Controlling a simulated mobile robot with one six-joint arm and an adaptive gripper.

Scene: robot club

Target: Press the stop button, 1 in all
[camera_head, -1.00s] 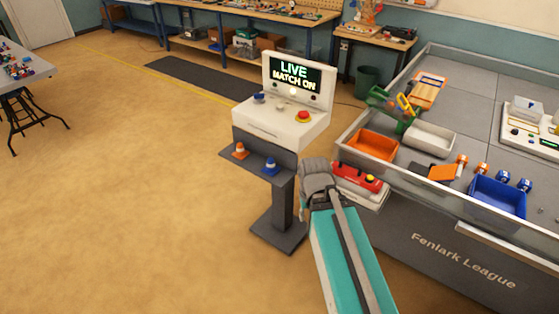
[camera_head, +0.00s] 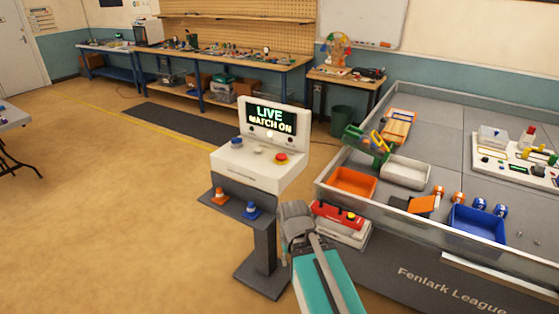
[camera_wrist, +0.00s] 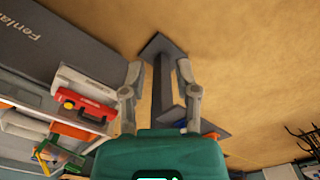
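The stop button, a red cap on a yellow ring (camera_head: 281,158), sits at the right of the sloped top of a white console (camera_head: 250,172). The console's screen (camera_head: 269,118) reads "LIVE MATCH ON". A blue button (camera_head: 237,143) and a pale button (camera_head: 260,151) are on the same top. My gripper (camera_head: 297,217) is in front of and below the console, to the right of its pedestal, apart from the red button. In the wrist view my gripper (camera_wrist: 159,72) has its fingers spread with nothing between them. The console's buttons are not visible there.
A dark shelf (camera_head: 232,208) holds an orange cone (camera_head: 219,196) and a blue cone (camera_head: 252,210). Open floor (camera_head: 110,220) lies left of the pedestal.

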